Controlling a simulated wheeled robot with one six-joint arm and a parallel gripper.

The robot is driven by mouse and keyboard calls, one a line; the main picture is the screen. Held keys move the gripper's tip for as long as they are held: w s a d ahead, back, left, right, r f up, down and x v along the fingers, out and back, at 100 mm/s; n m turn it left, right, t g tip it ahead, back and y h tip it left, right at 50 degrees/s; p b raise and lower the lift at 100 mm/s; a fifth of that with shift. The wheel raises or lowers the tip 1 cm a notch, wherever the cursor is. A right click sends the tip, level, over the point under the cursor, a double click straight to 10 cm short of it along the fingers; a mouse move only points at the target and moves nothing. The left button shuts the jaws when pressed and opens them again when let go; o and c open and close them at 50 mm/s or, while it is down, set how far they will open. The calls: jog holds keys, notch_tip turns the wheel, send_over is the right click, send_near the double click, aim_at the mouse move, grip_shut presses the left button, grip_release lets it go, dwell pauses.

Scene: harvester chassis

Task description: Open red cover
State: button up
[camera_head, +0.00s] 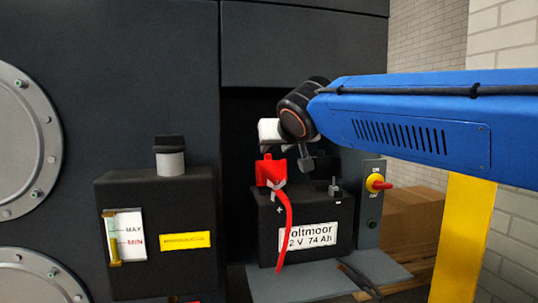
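The red cover (270,171) sits at the top left of the black battery (303,240), above its plus mark. A red cable (286,225) runs down from beside it across the battery's front. I cannot tell clearly whether the cover is shut or raised. My blue arm reaches in from the right, and my gripper (290,154) is just above and to the right of the cover. A white part and grey parts of my wrist show there. The fingers are small and partly hidden, so their opening and any contact with the cover are unclear.
The battery stands on a grey tray (275,285) in a dark recess, with a bare terminal (334,187) at its right. A black tank (155,235) stands left. A switch box with a red-and-yellow knob (376,184) and a yellow post (462,240) are right.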

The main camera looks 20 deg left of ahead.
send_over(269, 178)
notch_tip(269, 178, down, 3)
jog(key=shift+f, duration=0.2)
grip_shut()
jog(key=shift+s, duration=0.1)
